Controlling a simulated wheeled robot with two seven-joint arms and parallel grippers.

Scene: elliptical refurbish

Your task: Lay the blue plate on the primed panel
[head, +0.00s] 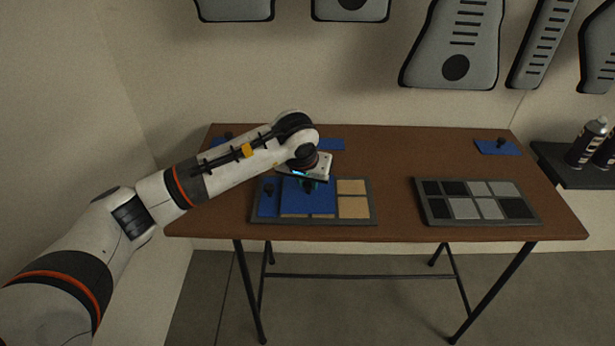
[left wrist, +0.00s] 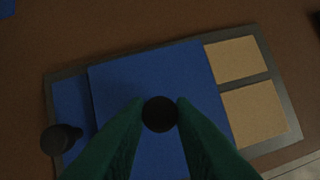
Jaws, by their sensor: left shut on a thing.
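My left gripper (head: 308,186) is shut on the black knob (left wrist: 160,115) of a blue plate (head: 318,204). In the left wrist view this plate (left wrist: 140,75) looks flat. It is over the left and middle part of a grey-framed panel (head: 366,220) with tan squares (left wrist: 250,110). A strip of tan shows below its near edge in the head view. I cannot tell whether it touches the panel. Another blue piece (head: 268,203) with a black knob (left wrist: 55,140) lies at the panel's left end. My right gripper is not in view.
A second panel (head: 430,208) with black and grey squares lies at the right of the brown table (head: 400,160). A blue plate with a knob (head: 497,148) lies at the back right. More blue (head: 332,145) shows behind my arm. Spray cans (head: 587,141) stand on a shelf at right.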

